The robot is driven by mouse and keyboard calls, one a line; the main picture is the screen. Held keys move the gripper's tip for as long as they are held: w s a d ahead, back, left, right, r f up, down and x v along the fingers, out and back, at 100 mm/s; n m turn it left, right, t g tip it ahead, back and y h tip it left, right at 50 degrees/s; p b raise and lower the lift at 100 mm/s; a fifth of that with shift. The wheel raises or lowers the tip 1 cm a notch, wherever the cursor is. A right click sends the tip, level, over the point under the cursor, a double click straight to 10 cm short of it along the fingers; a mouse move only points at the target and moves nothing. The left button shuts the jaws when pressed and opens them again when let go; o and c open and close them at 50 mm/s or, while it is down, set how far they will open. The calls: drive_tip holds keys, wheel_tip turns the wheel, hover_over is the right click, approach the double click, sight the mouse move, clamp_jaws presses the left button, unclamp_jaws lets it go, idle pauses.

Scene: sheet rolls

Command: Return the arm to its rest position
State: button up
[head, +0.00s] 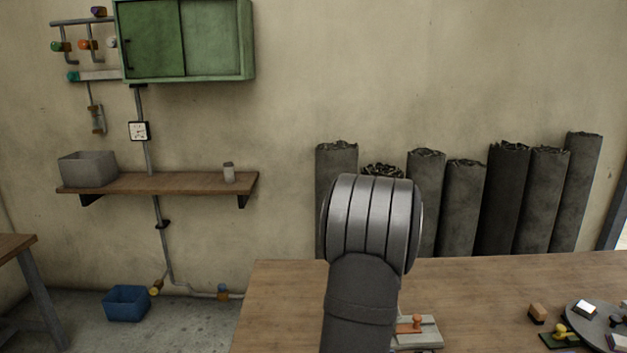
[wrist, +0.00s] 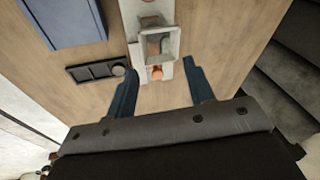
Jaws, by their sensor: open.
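My gripper (wrist: 160,88) shows in the wrist view with its two blue fingers spread apart and nothing between them. Its fingertips are near a pale grey fixture (wrist: 168,72) on the wooden table, which holds a small orange-knobbed part (wrist: 157,73). The same fixture (head: 425,336) shows in the head view, partly hidden behind my arm, with its orange knob on top. My gripper is not visible in the head view; only my grey arm link shows there.
The wooden table (head: 520,285) has small items at its right, by a round grey tray (head: 603,318). Dark sheet rolls (head: 507,200) stand along the wall behind. In the wrist view, a blue tray (wrist: 70,22) and a dark slotted holder (wrist: 97,72) lie left of the fixture.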

drive_tip(key=a+n+t, duration=0.1)
drive_tip(key=a+n, duration=0.3)
drive_tip(key=a, duration=0.3)
drive_tip(key=shift+s+f+n+h, duration=0.2)
drive_tip(key=shift+n+h, duration=0.1)
drive_tip(key=shift+n, duration=0.1)
drive_tip(key=shift+c, duration=0.4)
